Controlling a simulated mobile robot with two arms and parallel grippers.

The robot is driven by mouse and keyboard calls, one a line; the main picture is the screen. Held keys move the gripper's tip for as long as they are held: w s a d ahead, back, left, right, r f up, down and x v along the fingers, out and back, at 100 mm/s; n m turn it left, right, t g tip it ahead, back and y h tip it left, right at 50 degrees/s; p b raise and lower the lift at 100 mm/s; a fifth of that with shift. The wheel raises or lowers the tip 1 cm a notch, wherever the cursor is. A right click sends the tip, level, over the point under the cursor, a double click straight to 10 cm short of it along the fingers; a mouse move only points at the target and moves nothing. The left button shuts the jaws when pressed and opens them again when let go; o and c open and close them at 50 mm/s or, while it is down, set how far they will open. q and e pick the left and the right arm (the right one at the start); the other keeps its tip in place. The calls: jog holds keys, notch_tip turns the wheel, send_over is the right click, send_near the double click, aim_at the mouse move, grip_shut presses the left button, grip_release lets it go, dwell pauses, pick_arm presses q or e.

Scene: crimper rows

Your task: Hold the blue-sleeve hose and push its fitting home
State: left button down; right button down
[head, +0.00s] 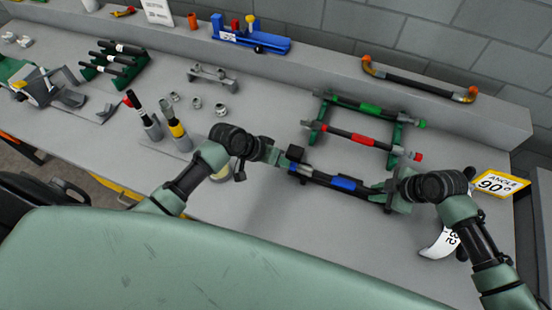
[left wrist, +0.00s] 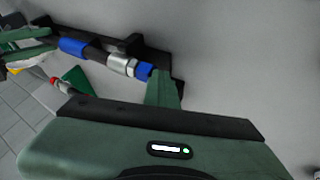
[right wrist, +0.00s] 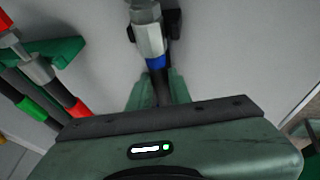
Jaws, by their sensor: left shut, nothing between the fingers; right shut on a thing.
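The black hose with a blue sleeve (head: 345,183) lies across the front of the rack. My left gripper (head: 277,156) is shut and empty beside the hose's left end. In the left wrist view the blue sleeve (left wrist: 75,47), a silver fitting (left wrist: 122,64) and a blue end piece (left wrist: 143,70) show close to its finger; I cannot tell whether they touch. My right gripper (head: 391,192) is shut on the hose near its right end. The right wrist view shows a silver fitting (right wrist: 149,38) with a blue band (right wrist: 156,62) just beyond the fingers, which hide part of the hose.
Behind lie the green-sleeve hose (head: 358,106) and red-sleeve hose (head: 352,137) on green supports. Bottles (head: 177,130) and loose fittings (head: 220,110) stand left. The tabletop (head: 270,215) in front is clear.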

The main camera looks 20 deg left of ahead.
pick_arm(q)
jog(key=shift+d, duration=0.25)
pick_arm(e)
jog(key=shift+a, duration=0.2)
pick_arm(q)
jog(key=a, duration=0.5)
jog(key=shift+s+r, duration=0.15)
jog(key=shift+r, duration=0.2)
pick_arm(e)
jog(key=shift+s+d, duration=0.1)
pick_arm(q)
jog(key=v, duration=0.9)
pick_arm(e)
jog(key=c, duration=1.2)
grip_release()
